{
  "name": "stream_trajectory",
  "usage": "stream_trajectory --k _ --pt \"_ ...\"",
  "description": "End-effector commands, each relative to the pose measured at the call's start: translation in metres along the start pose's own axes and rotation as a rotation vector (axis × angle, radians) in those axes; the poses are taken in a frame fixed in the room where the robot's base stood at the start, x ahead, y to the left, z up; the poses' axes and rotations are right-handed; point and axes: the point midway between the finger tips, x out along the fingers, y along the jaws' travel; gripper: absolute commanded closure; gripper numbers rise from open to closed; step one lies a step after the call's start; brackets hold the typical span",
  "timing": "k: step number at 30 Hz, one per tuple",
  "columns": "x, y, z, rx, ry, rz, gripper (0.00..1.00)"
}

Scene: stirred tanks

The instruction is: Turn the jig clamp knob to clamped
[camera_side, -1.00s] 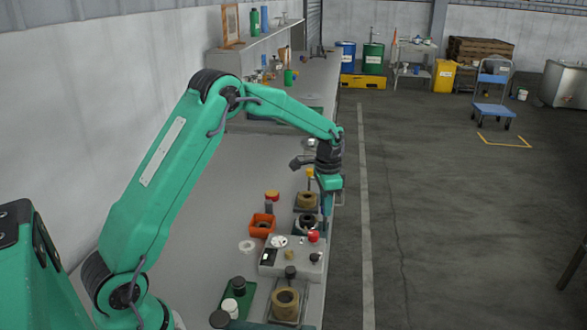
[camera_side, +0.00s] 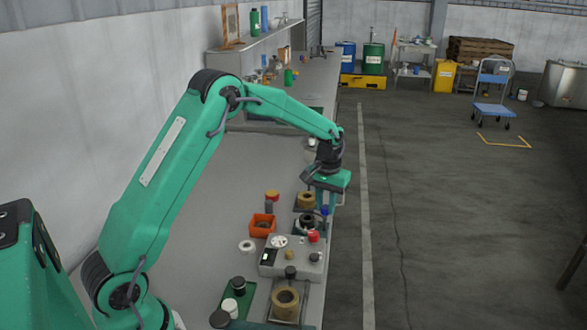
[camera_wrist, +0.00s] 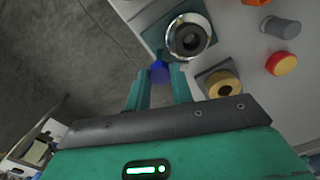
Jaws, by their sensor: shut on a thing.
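A small blue knob (camera_side: 324,210) stands at the right edge of the bench beside a jig. In the wrist view the blue knob (camera_wrist: 159,73) sits between my fingertips. The jig holds a black ring part with a pale rim (camera_wrist: 188,37), which also shows in the side view (camera_side: 306,221). My gripper (camera_side: 326,198) points down over the knob, and in the wrist view its two fingers (camera_wrist: 159,77) are shut on it. Most of the knob's shaft is hidden, and I cannot read any mark of its position.
A brass ring on a dark base (camera_wrist: 223,86) stands close to my right finger in the wrist view. The bench's left part is bare.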

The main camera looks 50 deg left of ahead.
Motion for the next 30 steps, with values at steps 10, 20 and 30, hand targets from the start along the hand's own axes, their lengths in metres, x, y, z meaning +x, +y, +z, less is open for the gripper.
stream_trajectory --k 10,20,30 --pt "-0.0015 0.0001 -0.0008 -0.327 0.003 0.001 1.00" --pt "-0.0017 0.0001 -0.0010 -0.563 0.003 0.002 1.00" --pt "-0.0018 0.0001 -0.0011 -0.649 0.004 0.002 1.00"
